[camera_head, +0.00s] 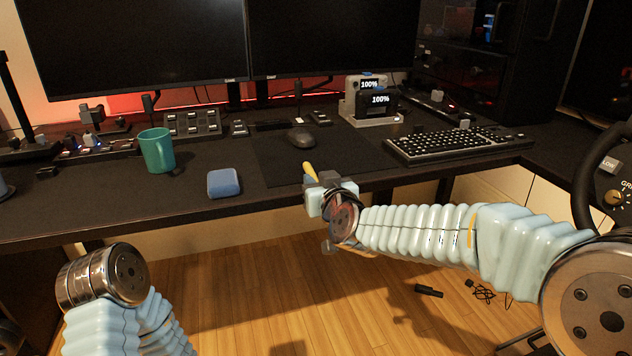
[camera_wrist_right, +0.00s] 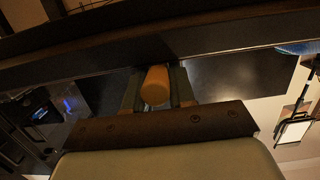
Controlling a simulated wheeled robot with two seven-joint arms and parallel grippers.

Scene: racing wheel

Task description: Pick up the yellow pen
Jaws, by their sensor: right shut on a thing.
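The yellow pen (camera_head: 310,171) sticks up from the jaws of my right gripper (camera_head: 315,183) at the front edge of the desk. My right gripper is shut on it. In the right wrist view the pen's rounded end (camera_wrist_right: 155,86) sits between the two fingers of the gripper (camera_wrist_right: 157,92). The lower part of the pen is hidden by the gripper in the head view. Of my left arm only a metal joint and a pale sleeve show at lower left; its gripper is out of view.
The black desk (camera_head: 280,195) holds a teal mug (camera_head: 157,151), a blue block (camera_head: 223,183), a mouse (camera_head: 300,137) and a keyboard (camera_head: 458,143). Monitors stand behind. A steering wheel (camera_head: 590,175) is at right. The mat (camera_head: 330,155) beyond my right gripper is mostly clear.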

